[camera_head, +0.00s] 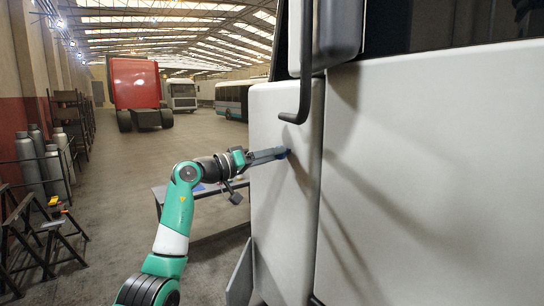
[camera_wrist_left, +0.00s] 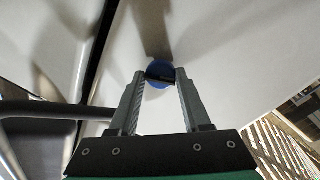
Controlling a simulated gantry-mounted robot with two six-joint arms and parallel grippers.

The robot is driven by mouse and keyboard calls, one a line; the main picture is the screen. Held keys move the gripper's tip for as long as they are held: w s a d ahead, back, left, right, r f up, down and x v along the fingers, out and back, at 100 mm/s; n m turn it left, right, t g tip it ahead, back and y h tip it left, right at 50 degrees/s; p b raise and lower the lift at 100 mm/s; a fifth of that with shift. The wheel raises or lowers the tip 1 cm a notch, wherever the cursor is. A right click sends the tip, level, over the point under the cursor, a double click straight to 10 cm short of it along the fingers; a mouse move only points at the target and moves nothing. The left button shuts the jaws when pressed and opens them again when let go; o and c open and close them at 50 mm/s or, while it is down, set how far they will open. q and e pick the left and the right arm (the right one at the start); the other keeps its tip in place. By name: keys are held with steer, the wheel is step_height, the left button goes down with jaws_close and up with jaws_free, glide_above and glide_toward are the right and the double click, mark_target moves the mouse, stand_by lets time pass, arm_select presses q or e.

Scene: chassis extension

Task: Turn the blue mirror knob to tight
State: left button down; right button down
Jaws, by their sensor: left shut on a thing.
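The blue mirror knob (camera_head: 286,153) sits on the white truck cab panel (camera_head: 345,240), near the panel's vertical edge. My left gripper (camera_head: 280,154) reaches it from the left, with its fingers at the knob. In the left wrist view the round blue knob (camera_wrist_left: 161,71) shows between and beyond the fingertips (camera_wrist_left: 160,80), which are shut on it. A dark bar-like part crosses the knob there. The knob's marking and turn angle cannot be read. My right gripper is in neither view.
The black mirror arm (camera_head: 304,95) and mirror housing (camera_head: 336,30) hang above the knob. A workbench (camera_head: 172,196) stands behind my left arm. Gas cylinders (camera_head: 30,165) and racks line the left wall. A red truck (camera_head: 135,85) is far back.

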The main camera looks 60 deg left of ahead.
arm_select(q)
steer(key=shift+c, duration=1.8)
jaws_free()
steer(key=s+d+b, duration=0.1)
steer(key=s+b, duration=0.4)
steer(key=s, duration=0.6)
steer(key=shift+s+d+f, duration=0.15)
steer(key=shift+s+f, duration=0.1)
steer(key=shift+f, duration=0.2)
